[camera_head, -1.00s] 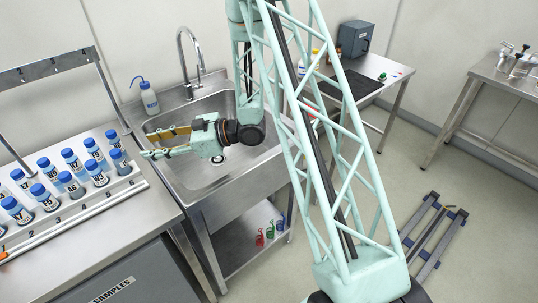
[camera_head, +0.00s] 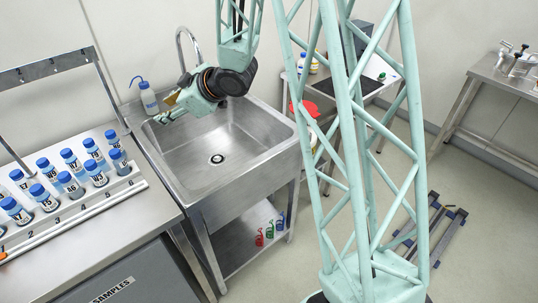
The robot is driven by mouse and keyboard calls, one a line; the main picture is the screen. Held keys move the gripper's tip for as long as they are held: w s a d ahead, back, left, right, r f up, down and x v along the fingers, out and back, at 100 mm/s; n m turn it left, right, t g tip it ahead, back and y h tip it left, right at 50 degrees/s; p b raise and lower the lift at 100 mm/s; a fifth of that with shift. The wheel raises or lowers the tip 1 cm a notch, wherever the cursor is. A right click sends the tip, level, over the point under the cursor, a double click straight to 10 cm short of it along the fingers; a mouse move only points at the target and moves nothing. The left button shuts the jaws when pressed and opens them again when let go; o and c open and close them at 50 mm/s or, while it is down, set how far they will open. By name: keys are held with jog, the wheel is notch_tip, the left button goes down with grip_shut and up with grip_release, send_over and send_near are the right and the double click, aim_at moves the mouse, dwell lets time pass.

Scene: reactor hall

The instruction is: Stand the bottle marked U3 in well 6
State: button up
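The sample bottles stand in two rows in a rack (camera_head: 140,186) on the left bench, with blue caps and white labels. A greyish bottle (camera_head: 119,165) stands near the 6, in the front row. My gripper (camera_head: 166,108) is above the left rear of the sink, to the right of the rack and apart from the bottles. Its fingers look spread and nothing shows between them.
A steel sink (camera_head: 255,148) is right of the bench. A wash bottle (camera_head: 148,98) stands behind its left rim, near my gripper, and a tall tap (camera_head: 180,42) rises behind. A metal frame (camera_head: 42,68) with numbered hooks spans above the rack. A side table (camera_head: 395,78) stands right.

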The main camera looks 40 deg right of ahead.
jog(key=s+d+r+m+g+h, duration=0.1)
jog(key=s+d+r+m+h, duration=0.3)
jog(key=s+r, duration=0.5)
jog(key=s+d+r+m+g+h, duration=0.1)
jog(key=s+d+r+m+h, duration=0.15)
jog(key=s+d+r, duration=0.55)
jog(key=s+a+m+g, duration=0.2)
jog(key=s+a, duration=0.2)
jog(key=s, duration=1.3)
jog(key=s+a+m+g+y, duration=0.1)
jog(key=s+a, duration=0.4)
jog(key=s, duration=1.3)
jog(key=shift+s+r+m+g, duration=0.25)
jog(key=shift+r+m+g, duration=0.1)
jog(key=shift+g, duration=0.25)
jog(key=shift+a, duration=0.1)
